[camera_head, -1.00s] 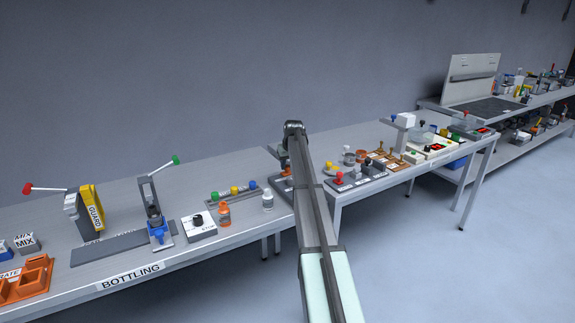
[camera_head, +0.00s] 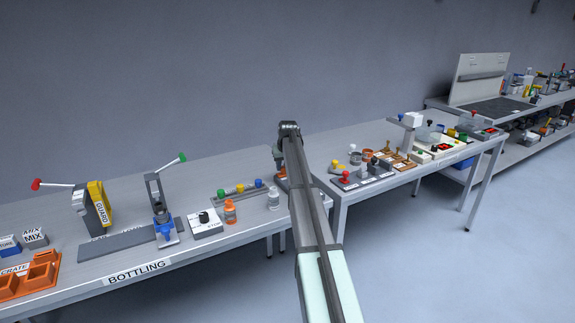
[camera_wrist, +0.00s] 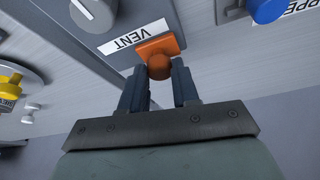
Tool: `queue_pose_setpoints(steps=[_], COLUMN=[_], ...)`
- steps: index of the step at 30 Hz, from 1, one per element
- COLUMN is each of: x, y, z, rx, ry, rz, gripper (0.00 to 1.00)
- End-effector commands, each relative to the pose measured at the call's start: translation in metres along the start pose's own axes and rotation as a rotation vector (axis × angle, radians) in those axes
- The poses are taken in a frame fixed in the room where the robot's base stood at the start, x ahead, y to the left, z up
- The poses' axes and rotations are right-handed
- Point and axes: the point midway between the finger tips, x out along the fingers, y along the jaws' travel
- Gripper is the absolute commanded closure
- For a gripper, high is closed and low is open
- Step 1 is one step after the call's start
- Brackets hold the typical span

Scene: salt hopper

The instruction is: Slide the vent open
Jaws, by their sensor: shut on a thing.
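The vent slide shows in the wrist view as an orange plate with a round orange knob (camera_wrist: 159,66). It sits beside a white label reading VENT (camera_wrist: 134,37). My gripper (camera_wrist: 158,80) has its two dark fingers on either side of the knob and is shut on it. In the head view my arm reaches away over the bench, and its far end (camera_head: 289,128) is near the gap between the two tables. The vent itself cannot be made out there.
In the wrist view a grey round knob (camera_wrist: 95,12) and a blue knob (camera_wrist: 268,8) are close by, with a yellow part (camera_wrist: 10,88) at left. In the head view, the bottling table (camera_head: 90,262) is at left and a bench with several coloured knobs (camera_head: 344,177) at right.

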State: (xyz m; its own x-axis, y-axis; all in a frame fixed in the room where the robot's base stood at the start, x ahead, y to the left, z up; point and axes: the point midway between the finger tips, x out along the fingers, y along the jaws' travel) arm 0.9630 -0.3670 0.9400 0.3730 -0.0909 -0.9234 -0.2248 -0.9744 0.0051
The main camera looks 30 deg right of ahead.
Motion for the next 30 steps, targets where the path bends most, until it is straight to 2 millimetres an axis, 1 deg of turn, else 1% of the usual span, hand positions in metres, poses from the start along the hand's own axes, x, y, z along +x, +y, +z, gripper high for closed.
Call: queue_pose_setpoints(steps=[1, 3, 4, 12, 19, 23, 26, 30], x=[0.000, 0.000, 0.000, 0.000, -0.001, -0.006, -0.018, -0.043], y=[-0.004, -0.005, -0.005, -0.004, -0.003, -0.003, -0.003, -0.003], z=[0.001, 0.001, 0.001, 0.001, 0.001, 0.001, 0.001, 0.001], rx=[0.000, 0.000, 0.000, 0.000, 0.000, 0.000, 0.000, 0.000], ry=[-0.002, -0.002, -0.002, -0.002, -0.002, -0.001, 0.001, 0.000], rz=[-0.008, -0.009, -0.010, -0.009, -0.007, -0.006, -0.006, -0.006], gripper=[1.00, 1.00, 0.69, 0.43, 0.43, 0.43, 0.43, 0.43])
